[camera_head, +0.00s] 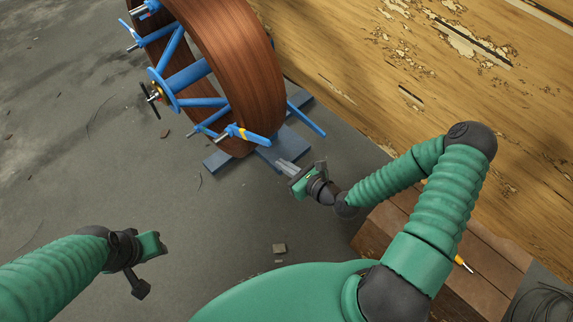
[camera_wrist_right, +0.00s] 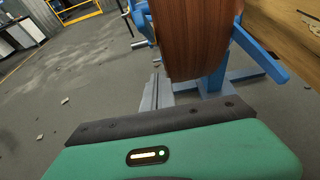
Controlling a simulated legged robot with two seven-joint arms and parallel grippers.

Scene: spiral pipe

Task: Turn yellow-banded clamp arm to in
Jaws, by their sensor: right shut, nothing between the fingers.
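The yellow-banded clamp arm (camera_head: 236,132) is a short blue arm with a yellow band, on the lower front of the blue reel frame, against the brown pipe coil (camera_head: 240,70). I cannot pick it out in the right wrist view. My right gripper (camera_head: 284,166) is shut and empty, apart from the clamp arm, below and to the right of it. Its narrow grey fingers (camera_wrist_right: 156,92) point toward the coil (camera_wrist_right: 190,35) in the right wrist view. My left gripper (camera_head: 146,268) is at the lower left, far from the reel; its finger gap is not clear.
The blue reel frame (camera_head: 187,76) has several spokes and a hub wheel; its base (camera_head: 285,148) rests on the floor. A blue bar (camera_head: 306,118) juts out right of the coil. A worn wooden surface (camera_head: 420,80) fills the upper right. Grey floor lies open at left.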

